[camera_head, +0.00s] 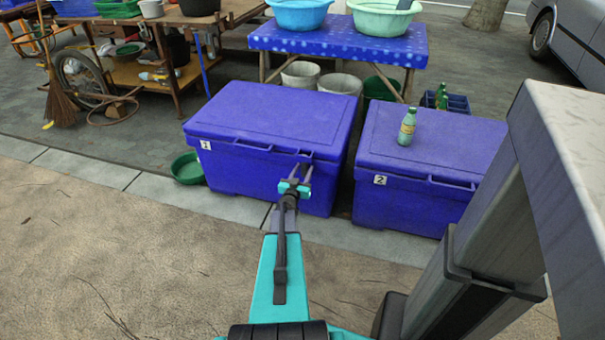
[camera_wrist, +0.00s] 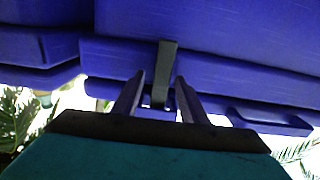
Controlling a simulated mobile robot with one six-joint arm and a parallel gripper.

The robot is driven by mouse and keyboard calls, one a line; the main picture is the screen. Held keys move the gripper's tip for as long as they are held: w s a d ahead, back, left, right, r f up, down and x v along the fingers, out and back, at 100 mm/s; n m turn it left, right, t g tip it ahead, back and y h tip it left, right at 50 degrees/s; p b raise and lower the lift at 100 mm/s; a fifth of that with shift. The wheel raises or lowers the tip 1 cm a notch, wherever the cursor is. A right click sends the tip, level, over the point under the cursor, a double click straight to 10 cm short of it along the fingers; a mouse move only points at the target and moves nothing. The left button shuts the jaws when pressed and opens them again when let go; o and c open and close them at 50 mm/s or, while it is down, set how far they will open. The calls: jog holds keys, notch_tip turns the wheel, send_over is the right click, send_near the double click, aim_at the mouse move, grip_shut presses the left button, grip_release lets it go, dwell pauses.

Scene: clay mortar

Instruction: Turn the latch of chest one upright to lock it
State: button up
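Chest one (camera_head: 240,165) is a big blue lidded box with a white label "1" on its front left; its lid is down. My gripper (camera_head: 301,172) is at the right part of its front, near the lid edge. In the wrist view a dark grey strip, which looks like the latch (camera_wrist: 167,62), runs up and down in the picture across the lid seam. My gripper (camera_wrist: 161,84) is open there, one finger on each side of the strip's lower part. I see gaps, so it is not clamped. The latch is too small to make out in the head view.
Chest two (camera_head: 410,205) stands close on the right, with a green bottle (camera_head: 407,127) on its lid. A green basin (camera_head: 187,168) lies on the ground left of chest one. A blue-covered table (camera_head: 340,42) with basins stands behind. The pavement in front is clear.

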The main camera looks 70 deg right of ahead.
jog(key=shift+a, duration=0.1)
jog(key=a, duration=1.3)
jog(key=shift+s+a+p, duration=0.3)
jog(key=shift+s+p, duration=0.1)
jog(key=shift+p, duration=0.05)
jog(key=shift+w, duration=0.1)
